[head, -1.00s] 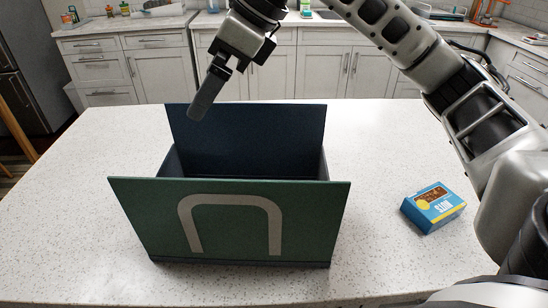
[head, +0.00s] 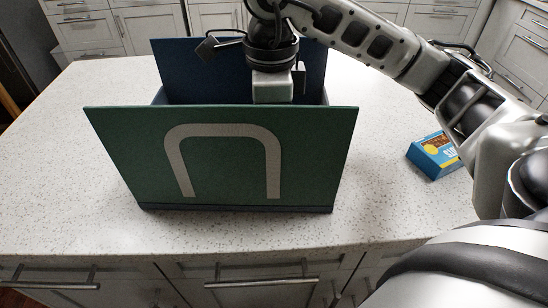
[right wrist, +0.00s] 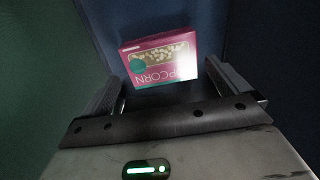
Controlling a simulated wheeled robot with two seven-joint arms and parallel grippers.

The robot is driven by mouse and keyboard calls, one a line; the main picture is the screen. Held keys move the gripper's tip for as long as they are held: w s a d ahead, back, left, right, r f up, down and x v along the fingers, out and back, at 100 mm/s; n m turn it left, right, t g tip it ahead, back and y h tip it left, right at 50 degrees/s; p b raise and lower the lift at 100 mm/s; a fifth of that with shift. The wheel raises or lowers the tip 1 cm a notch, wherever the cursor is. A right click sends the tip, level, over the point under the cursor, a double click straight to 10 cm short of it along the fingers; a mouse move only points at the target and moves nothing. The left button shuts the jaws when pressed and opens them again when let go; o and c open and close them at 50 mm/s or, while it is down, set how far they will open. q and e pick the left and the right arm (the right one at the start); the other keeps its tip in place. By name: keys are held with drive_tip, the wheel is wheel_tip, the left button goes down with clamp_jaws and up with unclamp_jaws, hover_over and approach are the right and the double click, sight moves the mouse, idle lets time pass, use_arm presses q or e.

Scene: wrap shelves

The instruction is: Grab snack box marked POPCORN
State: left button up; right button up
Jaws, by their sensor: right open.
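The pink POPCORN box (right wrist: 158,58) shows in the right wrist view, lying inside the storage box beyond my fingertips with its label upside down. In the head view it is hidden behind the green front panel (head: 320,150) of the storage box. My right gripper (head: 273,87) points down into that storage box, and its fingertips are hidden there. In the right wrist view the right gripper (right wrist: 165,84) is open, with its fingers apart on either side of the POPCORN box's near end. I cannot tell whether they touch it. My left gripper is not in view.
The storage box has a raised dark blue back panel (head: 180,70) and tall front panel close around my right gripper. A blue snack box (head: 432,157) lies on the white speckled counter (head: 70,215) at the right. The counter left of the storage box is clear.

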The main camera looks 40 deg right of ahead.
drive_tip(key=shift+s+d+f, duration=0.1)
drive_tip(key=shift+d+f, duration=0.05)
drive_tip(key=shift+f, duration=2.6)
drive_tip(key=c, duration=0.6)
